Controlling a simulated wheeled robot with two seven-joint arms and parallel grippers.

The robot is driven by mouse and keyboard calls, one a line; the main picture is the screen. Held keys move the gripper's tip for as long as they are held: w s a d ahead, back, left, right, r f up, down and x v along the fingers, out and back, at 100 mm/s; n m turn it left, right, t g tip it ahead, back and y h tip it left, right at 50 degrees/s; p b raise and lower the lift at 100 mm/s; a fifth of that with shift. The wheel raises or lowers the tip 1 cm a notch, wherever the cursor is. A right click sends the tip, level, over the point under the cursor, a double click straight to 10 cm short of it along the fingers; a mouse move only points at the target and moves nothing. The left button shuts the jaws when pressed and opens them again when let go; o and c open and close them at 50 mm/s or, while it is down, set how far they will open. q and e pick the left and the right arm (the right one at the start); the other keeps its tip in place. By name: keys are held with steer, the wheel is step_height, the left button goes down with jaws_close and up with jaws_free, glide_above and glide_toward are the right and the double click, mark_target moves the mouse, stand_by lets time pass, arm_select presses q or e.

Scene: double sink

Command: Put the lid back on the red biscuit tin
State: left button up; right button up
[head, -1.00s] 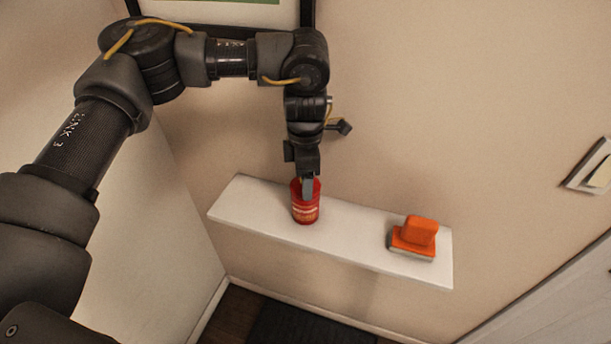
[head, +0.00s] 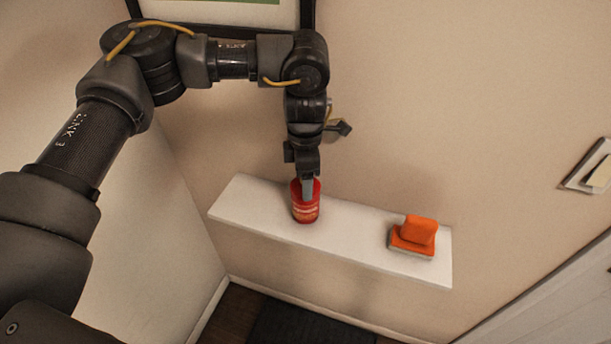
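The red biscuit tin (head: 306,211) stands upright on the left part of a white wall shelf. My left gripper (head: 307,190) points straight down at the top of the tin. One grey finger shows in front of the tin's upper part, and the other finger is hidden. I cannot tell whether the fingers are closed on anything. The gripper covers most of the tin's top, so I cannot make out a separate lid or whether one is on. My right gripper is not in view.
The white shelf (head: 350,236) is narrow and fixed to the beige wall. An orange block-like object with a grey base (head: 415,235) sits near its right end. The shelf between tin and block is clear. A framed picture hangs above, and a wall switch (head: 591,170) is at right.

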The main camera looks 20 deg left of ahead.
arm_select(q)
steer(key=o, duration=1.3)
steer(key=shift+r+p, duration=3.05)
steer(key=shift+r, duration=0.5)
jaws_close()
